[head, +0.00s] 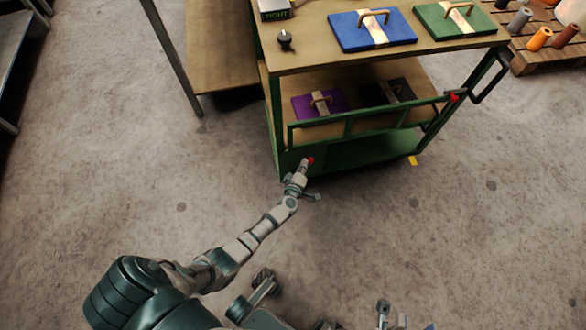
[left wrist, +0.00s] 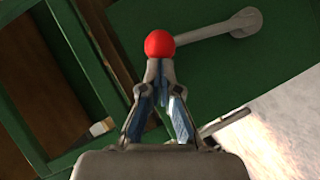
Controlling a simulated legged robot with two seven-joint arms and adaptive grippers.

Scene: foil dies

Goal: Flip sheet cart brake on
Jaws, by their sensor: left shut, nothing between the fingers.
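The sheet cart (head: 270,100) has a green frame and wooden shelves. A red ball knob (head: 310,160) sits low by its near left corner. In the left wrist view the red knob (left wrist: 159,44) is on the end of a grey lever (left wrist: 215,31) that reaches right across a green panel. My left gripper (head: 304,167) is at the knob. In the left wrist view the left gripper (left wrist: 160,66) is shut with nothing between its fingers, its tips right at the knob's lower side. I cannot tell whether they touch.
Blue (head: 350,34) and green (head: 450,22) handled dies lie on the cart top. Purple (head: 301,106) and black (head: 375,95) ones lie on the shelf, behind a green rail (head: 365,123). A pallet (head: 540,55) stands right. The near floor is clear.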

